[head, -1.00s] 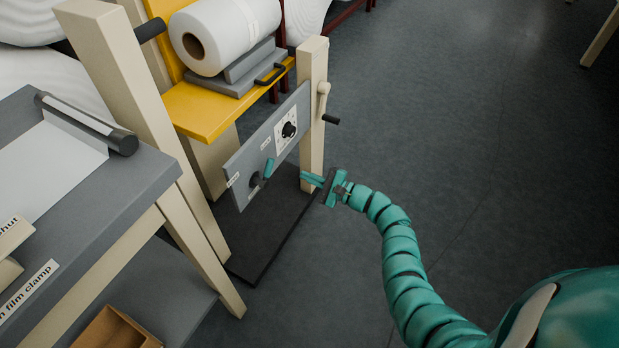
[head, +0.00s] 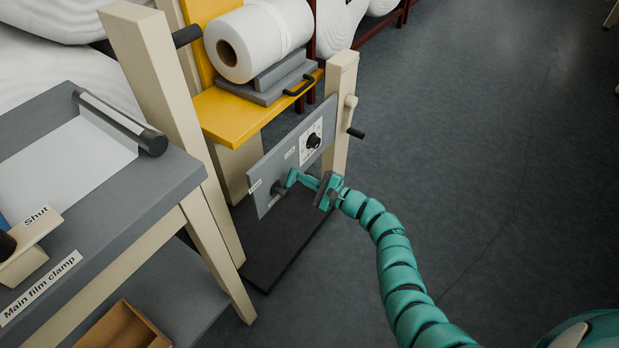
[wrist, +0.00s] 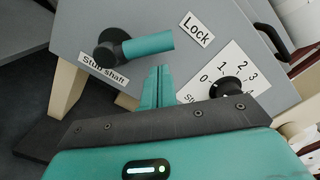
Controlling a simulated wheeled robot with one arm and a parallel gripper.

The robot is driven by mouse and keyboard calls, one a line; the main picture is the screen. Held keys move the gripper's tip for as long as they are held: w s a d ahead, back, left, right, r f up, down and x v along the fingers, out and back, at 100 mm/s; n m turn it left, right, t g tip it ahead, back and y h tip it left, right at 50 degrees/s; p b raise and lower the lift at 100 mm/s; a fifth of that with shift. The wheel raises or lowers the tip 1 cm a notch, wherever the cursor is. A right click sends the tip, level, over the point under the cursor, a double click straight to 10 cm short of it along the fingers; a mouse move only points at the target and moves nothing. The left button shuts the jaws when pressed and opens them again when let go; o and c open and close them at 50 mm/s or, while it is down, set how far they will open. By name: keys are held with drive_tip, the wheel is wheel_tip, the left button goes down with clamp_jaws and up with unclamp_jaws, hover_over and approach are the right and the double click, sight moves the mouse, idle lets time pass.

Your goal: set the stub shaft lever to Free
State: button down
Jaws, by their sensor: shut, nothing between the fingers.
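The stub shaft lever has a dark round hub (wrist: 112,50) and a teal handle (wrist: 148,44). In the wrist view the handle points right, towards the "Lock" label (wrist: 195,30). The "Stub shaft" label (wrist: 104,72) is just below the hub. In the head view the lever's hub (head: 279,188) is low on the grey panel (head: 268,172). My gripper (wrist: 160,70) is shut and empty, its fingertips just below the handle's outer half in the wrist view. I cannot tell whether they touch it. It also shows right beside the lever in the head view (head: 301,180). No "Free" label is visible.
A black dial (wrist: 231,88) with a numbered scale is right of the lever. A crank (head: 351,118) sits on the cream post, and a yellow shelf (head: 225,113) with a white roll is above the panel. A grey table (head: 170,178) is left; open floor (head: 460,150) is right.

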drive_tip(key=shift+s+a+r, duration=0.2)
drive_tip(key=shift+s+a, duration=0.05)
drive_tip(key=shift+r+n, duration=0.25)
drive_tip(key=shift+n, duration=0.25)
idle(0.3)
drive_tip(key=shift+s+a+r+n+b, duration=0.1)
drive_tip(key=shift+s+a+n+b, duration=0.05)
drive_tip(key=shift+n+b, duration=0.3)
drive_tip(key=s+a+r+n+b, duration=0.2)
drive_tip(key=s+a+n+b, duration=0.2)
drive_tip(key=n+b, duration=1)
drive_tip(key=shift+s+r+h, duration=0.3)
drive_tip(key=shift+s, duration=0.55)
drive_tip(key=shift+a+n, duration=0.1)
drive_tip(key=shift+n, duration=0.25)
drive_tip(key=shift+r, duration=0.1)
